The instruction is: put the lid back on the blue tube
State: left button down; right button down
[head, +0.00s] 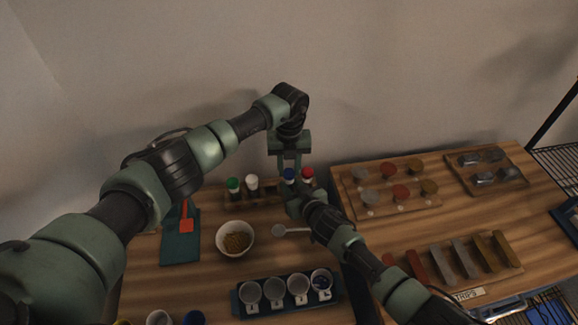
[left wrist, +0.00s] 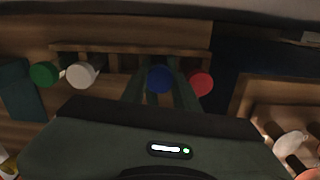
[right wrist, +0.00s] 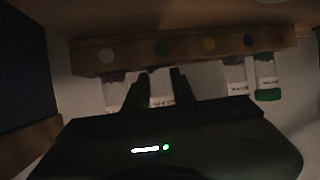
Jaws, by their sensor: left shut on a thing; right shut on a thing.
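The blue lid (head: 289,174) is between the fingers of my left gripper (head: 290,167), which comes down from above and is shut on it. It also shows in the left wrist view (left wrist: 160,79), between the green and white lids on one side and the red lid (left wrist: 201,84) on the other. My right gripper (right wrist: 160,90) is shut on the blue tube (right wrist: 161,86), whose white label shows between the fingers. The tube is at the rack (right wrist: 185,45), in line with the other tubes. The lid is above the tube; whether they touch is hidden by the grippers.
The green-lidded (head: 233,185), white-lidded (head: 252,182) and red-lidded (head: 308,174) tubes stand close by. A bowl (head: 235,254), a spoon (head: 291,231) and a cup holder (head: 240,304) lie in front. A second table on the right holds weights and blocks.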

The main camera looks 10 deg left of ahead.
pick_arm(q)
jog(key=shift+f, duration=0.2)
jog(key=c, duration=1)
grip_release()
jog(key=shift+o, duration=0.2)
notch_tip(320, 180, up, 12)
pick_arm(e)
jog(key=c, duration=1.1)
grip_release()
